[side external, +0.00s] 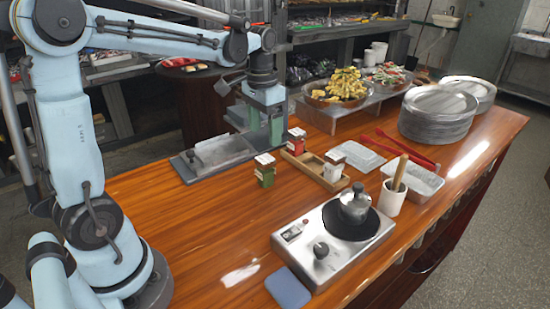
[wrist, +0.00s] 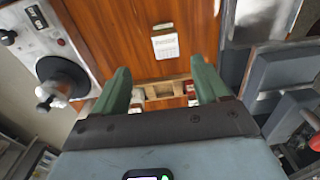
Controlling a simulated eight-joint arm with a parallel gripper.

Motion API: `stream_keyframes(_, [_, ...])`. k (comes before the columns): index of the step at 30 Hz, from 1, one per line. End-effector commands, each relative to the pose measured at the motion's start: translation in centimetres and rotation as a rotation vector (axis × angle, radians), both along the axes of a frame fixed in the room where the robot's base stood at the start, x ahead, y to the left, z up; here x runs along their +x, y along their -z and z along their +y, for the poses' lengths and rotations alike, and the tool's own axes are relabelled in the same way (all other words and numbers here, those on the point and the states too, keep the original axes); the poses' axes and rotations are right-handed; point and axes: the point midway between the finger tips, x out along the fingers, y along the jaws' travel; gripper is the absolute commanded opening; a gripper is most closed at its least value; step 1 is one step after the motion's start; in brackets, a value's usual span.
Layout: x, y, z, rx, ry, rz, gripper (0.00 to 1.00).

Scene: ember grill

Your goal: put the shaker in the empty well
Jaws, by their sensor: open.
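The shaker (side external: 265,171), green with a white top, stands upright on the wooden counter in the side view, just left of the rack. In the wrist view a white-topped shaker (wrist: 165,42) stands beyond my fingertips. The wooden rack (side external: 314,172) holds a red shaker (side external: 297,139) at its far end and another white-topped shaker (side external: 334,166) at its near end. The empty well (wrist: 165,91) lies between them. My gripper (side external: 265,138) is open and empty, above the counter behind the shaker. Its green fingers (wrist: 161,75) are spread apart in the wrist view.
A hot plate (side external: 333,240) with a lidded pot stands at the front. A metal press (side external: 217,152) is left of the rack. Trays, red tongs (side external: 405,148), a white utensil cup (side external: 392,197) and stacked plates (side external: 437,115) stand to the right.

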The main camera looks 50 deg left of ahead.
Motion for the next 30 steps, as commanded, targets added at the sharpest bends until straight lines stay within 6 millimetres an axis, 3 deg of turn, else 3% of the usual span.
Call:
stream_keyframes(8, [0.5, 1.4, 0.9, -0.011, 0.000, 0.040, 0.74])
stream_keyframes(18, [0.6, 6.2, 0.9, -0.010, 0.000, 0.038, 0.74])
stream_keyframes(26, [0.6, 7.7, 0.9, -0.010, 0.000, 0.037, 0.74])
stream_keyframes(30, [0.6, 9.4, 1.0, -0.010, 0.000, 0.037, 0.74])
